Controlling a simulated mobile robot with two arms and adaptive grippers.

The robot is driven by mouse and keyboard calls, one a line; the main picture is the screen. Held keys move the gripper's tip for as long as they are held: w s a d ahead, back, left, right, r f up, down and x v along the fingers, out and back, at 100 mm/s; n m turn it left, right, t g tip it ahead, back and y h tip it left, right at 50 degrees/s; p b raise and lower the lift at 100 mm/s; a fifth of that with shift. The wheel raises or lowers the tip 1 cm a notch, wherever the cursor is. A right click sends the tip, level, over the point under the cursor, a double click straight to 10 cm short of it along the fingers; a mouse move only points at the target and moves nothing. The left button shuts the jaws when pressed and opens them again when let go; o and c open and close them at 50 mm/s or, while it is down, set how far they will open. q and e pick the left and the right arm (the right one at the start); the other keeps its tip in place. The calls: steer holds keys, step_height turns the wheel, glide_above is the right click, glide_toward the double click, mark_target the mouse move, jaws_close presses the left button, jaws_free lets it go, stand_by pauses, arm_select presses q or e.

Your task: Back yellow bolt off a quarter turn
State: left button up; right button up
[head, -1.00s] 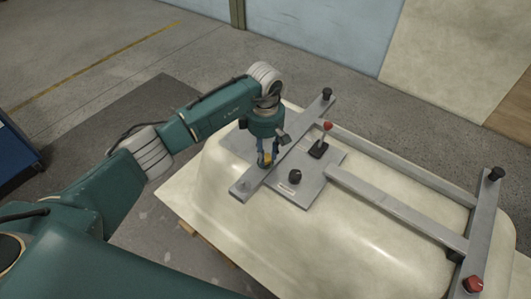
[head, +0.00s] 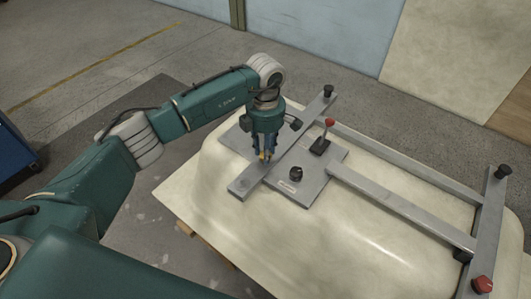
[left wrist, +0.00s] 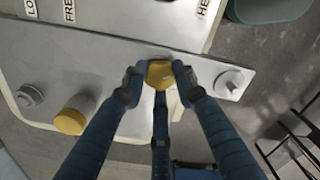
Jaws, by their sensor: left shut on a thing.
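The yellow bolt (left wrist: 159,74) has a hex-shaped head and sits at the edge of a grey metal bar, in the upper middle of the left wrist view. My left gripper (left wrist: 158,82) is shut on its head, with blue fingers on both sides and a third finger below. In the head view my left gripper (head: 264,154) points down at the grey bar (head: 244,186), and only a little yellow shows between its fingers. The bolt's shank is hidden. My right gripper is not in view.
A second, round yellow piece (left wrist: 70,122) lies left of the gripper in the wrist view. The frame rests on a cream tub shell (head: 330,240).

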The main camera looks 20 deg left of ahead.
arm_select(q)
steer(key=n+b, duration=0.2)
steer(key=n, duration=0.4)
steer(key=n+b, duration=0.1)
steer(key=n, duration=0.5)
stand_by(0.5)
steer(key=shift+w, duration=0.1)
steer(key=o, duration=1.2)
steer(key=shift+c, duration=0.2)
steer(key=shift+r, duration=0.1)
step_height(320, 180, up, 12)
